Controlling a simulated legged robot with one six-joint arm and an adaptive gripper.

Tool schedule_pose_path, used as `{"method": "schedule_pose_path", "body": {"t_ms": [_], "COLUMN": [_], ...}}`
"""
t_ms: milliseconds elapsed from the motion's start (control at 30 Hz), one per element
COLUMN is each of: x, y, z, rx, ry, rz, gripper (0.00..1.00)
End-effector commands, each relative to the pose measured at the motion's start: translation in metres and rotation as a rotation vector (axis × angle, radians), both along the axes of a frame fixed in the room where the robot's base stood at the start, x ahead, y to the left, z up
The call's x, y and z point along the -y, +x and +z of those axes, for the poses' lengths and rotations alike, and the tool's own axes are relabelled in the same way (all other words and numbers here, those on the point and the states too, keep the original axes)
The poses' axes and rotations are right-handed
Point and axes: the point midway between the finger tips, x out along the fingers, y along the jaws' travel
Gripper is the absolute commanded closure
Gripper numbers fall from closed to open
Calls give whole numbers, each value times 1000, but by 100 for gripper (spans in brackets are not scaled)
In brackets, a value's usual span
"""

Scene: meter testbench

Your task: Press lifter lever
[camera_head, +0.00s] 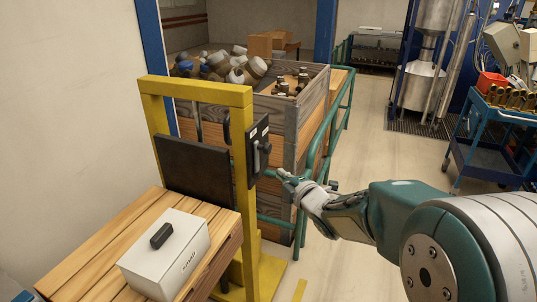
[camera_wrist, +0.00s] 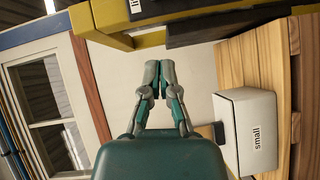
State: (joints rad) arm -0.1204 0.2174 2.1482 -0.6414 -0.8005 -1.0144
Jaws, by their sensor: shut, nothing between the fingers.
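The lifter stands as a yellow frame (camera_head: 243,190) with a dark plate (camera_head: 192,166) across it. A black lever box (camera_head: 257,140) with a grey lever handle (camera_head: 257,160) is mounted on the frame's right side. My gripper (camera_head: 283,175) is just to the right of and slightly below the lever in the head view, seemingly apart from it. In the wrist view my gripper (camera_wrist: 159,75) has its fingertips together and holds nothing. The yellow frame (camera_wrist: 105,25) and part of a labelled black box (camera_wrist: 160,7) show at the top there; the lever handle is not visible in that view.
A white box (camera_head: 168,252) with a black handle sits on a wooden table (camera_head: 92,262) at the lower left; its side reads "small" in the wrist view (camera_wrist: 250,132). Green railing (camera_head: 318,150) and a wooden crate (camera_head: 291,130) of meters stand behind.

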Motion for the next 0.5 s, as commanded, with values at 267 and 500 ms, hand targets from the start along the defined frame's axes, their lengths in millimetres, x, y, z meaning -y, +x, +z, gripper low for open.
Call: {"method": "schedule_pose_path", "body": {"t_ms": [267,500], "x": [-19,-43], "y": [28,66], "z": [-5,-9], "rx": [-3,-2], "ry": [1,1], "rz": [1,1], "gripper": [100,100]}}
